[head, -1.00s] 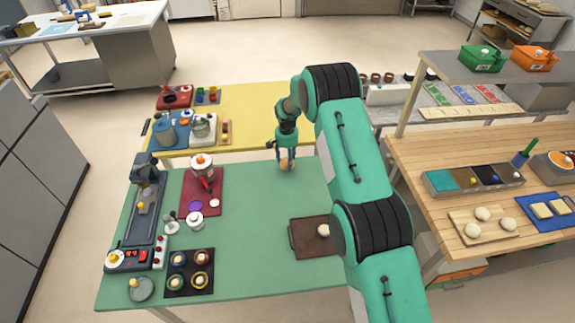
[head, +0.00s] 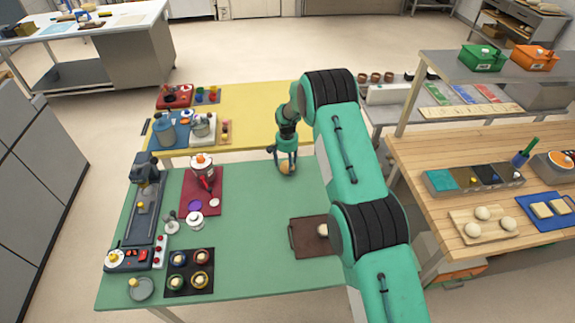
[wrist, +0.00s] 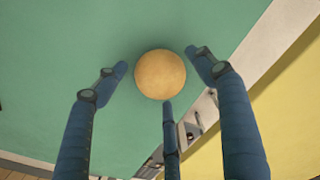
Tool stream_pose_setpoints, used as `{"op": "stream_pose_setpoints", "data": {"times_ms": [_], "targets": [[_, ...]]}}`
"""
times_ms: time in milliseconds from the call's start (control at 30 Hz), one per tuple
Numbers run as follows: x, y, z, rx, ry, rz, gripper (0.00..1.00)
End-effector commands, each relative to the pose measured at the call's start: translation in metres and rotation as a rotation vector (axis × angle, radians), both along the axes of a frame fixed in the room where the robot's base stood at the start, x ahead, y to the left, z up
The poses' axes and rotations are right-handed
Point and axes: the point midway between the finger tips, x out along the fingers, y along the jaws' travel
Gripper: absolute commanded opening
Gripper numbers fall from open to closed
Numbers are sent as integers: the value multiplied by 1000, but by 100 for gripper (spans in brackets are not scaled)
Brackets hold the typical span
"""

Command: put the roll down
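The roll (head: 286,168) is a round golden-brown ball near the far edge of the green table (head: 258,210). It appears to rest on the table top. My gripper (head: 286,173) is directly over it with its fingers spread around it. In the wrist view the roll (wrist: 160,75) sits between the fingertips of my gripper (wrist: 157,62). Gaps show on its left and right sides. The lower finger's tip comes close to its edge, and I cannot tell whether it touches.
A brown board (head: 308,240) with a pale roll lies at the right. A dark red mat (head: 190,208) with a red-and-white device is on the left. The yellow table (head: 255,108) adjoins behind. Bare green surface surrounds the roll.

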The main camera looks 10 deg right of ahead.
Motion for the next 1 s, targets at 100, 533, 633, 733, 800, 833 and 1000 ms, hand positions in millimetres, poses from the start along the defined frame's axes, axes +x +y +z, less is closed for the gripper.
{"op": "stream_pose_setpoints", "data": {"times_ms": [100,533,633,733,800,833,1000], "targets": [[0,0,0,0,0,0,69],[0,0,16,0,0,0,69],[0,0,27,1,-1,0,69],[1,0,41,0,-2,0,69],[0,1,52,0,-2,0,69],[0,1,56,1,-1,0,69],[0,1,83,1,-1,0,69]]}}
